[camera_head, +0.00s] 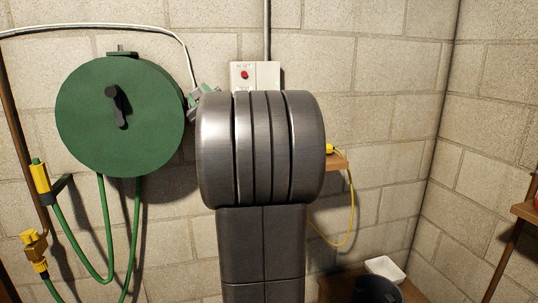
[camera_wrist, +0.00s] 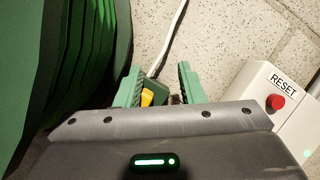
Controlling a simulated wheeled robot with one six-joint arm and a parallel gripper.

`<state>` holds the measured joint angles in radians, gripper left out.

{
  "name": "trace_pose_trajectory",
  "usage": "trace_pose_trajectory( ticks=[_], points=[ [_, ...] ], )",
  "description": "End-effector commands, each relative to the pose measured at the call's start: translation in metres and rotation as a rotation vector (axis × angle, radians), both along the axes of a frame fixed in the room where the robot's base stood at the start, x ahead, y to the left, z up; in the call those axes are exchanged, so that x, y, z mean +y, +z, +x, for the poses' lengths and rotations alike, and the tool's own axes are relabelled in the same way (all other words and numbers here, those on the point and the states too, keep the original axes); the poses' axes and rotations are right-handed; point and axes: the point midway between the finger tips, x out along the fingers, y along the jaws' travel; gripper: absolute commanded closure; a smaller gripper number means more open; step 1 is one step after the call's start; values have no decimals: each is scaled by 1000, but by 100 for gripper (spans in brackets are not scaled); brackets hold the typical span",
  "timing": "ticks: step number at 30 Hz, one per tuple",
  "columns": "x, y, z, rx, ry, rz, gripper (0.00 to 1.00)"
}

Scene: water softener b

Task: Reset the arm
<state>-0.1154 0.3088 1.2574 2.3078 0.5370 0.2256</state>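My gripper (camera_wrist: 158,78) is open, with its two green ridged fingers spread apart in front of the wall in the wrist view. Between the fingers, nearer the left one, shows a small yellow and green piece (camera_wrist: 147,98) at the end of a white cable; I cannot tell whether a finger touches it. In the head view my gripper (camera_head: 201,97) is small and partly hidden behind my grey arm link. A white box with a red button (camera_wrist: 277,102) labelled RESET lies right of the gripper; in the head view the box (camera_head: 241,79) is above my arm.
A large green hose reel (camera_head: 85,120) hangs close on the left, with green hoses below. A wooden shelf (camera_head: 338,160) with a yellow cord (camera_head: 352,205) sits right of my arm. A white tray (camera_head: 386,268) is low at right. The upper right wall is clear.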

Motion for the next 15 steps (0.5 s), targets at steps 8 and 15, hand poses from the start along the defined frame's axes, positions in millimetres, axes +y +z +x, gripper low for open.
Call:
trace_pose_trajectory(
  ticks=[8, 15],
  points=[
    [0, -43, 7, 21, -12, -130, 64],
    [-1, -37, 6, -22, -14, -251, 64]
  ],
)
